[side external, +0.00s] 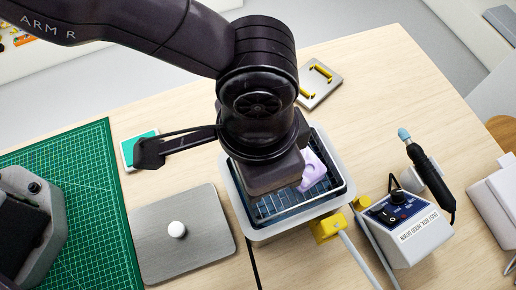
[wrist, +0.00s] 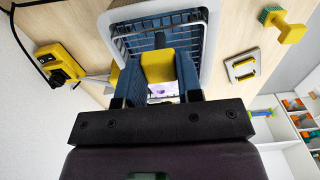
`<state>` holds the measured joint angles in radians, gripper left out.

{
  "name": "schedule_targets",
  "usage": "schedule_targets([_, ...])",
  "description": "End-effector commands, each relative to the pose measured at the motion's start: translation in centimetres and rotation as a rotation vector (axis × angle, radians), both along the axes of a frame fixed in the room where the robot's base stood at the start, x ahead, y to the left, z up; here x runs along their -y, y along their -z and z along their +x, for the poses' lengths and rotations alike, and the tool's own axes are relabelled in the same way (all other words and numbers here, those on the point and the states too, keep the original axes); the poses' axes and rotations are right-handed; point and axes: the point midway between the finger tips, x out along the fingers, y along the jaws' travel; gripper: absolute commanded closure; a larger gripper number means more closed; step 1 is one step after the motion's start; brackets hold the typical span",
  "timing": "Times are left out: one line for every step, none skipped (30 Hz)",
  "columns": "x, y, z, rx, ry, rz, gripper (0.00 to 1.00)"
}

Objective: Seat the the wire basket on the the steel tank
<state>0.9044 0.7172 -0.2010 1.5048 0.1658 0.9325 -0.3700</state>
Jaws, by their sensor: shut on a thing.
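The steel tank (side external: 262,236) is a pale grey box with a rounded rim, in the middle of the side view. The wire basket (side external: 335,192), dark mesh with a light rim, sits over or within the tank's opening, looking slightly turned against the tank rim. I cannot tell whether it rests on the tank. In the wrist view the basket (wrist: 122,45) shows inside the tank's pale rim (wrist: 108,22). My gripper (wrist: 158,75) has its blue fingers closed on the basket's yellow grip (wrist: 157,66). My wrist hides the fingers and part of the basket in the side view.
A lavender piece (side external: 313,170) lies in the basket. A control box (side external: 402,228) with a handpiece (side external: 430,175) stands right.

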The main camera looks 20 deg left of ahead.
Motion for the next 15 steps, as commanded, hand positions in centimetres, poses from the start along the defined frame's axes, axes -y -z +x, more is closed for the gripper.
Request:
schedule_targets([0.0, 0.5, 0.0, -0.001, 0.000, 0.002, 0.90])
schedule_targets([0.0, 0.7, 0.0, -0.001, 0.000, 0.002, 0.90])
schedule_targets([0.0, 1.0, 0.0, 0.000, 0.000, 0.001, 0.90])
schedule_targets([0.0, 1.2, 0.0, 0.001, 0.000, 0.001, 0.90])
schedule_targets([0.0, 1.5, 0.0, 0.000, 0.000, 0.001, 0.90])
schedule_targets([0.0, 1.8, 0.0, -0.001, 0.000, 0.002, 0.90])
schedule_targets([0.0, 2.1, 0.0, -0.001, 0.000, 0.002, 0.90])
schedule_targets([0.0, 2.3, 0.0, -0.001, 0.000, 0.002, 0.90])
schedule_targets([0.0, 2.6, 0.0, 0.000, 0.000, 0.001, 0.90])
schedule_targets([0.0, 2.9, 0.0, -0.001, 0.000, 0.001, 0.90])
schedule_targets([0.0, 3.1, 0.0, 0.000, 0.000, 0.001, 0.90])
schedule_targets([0.0, 3.4, 0.0, -0.001, 0.000, 0.002, 0.90])
schedule_targets([0.0, 3.7, 0.0, -0.001, 0.000, 0.002, 0.90])
schedule_targets([0.0, 3.9, 0.0, -0.001, 0.000, 0.001, 0.90])
schedule_targets([0.0, 4.2, 0.0, -0.001, 0.000, 0.001, 0.90])
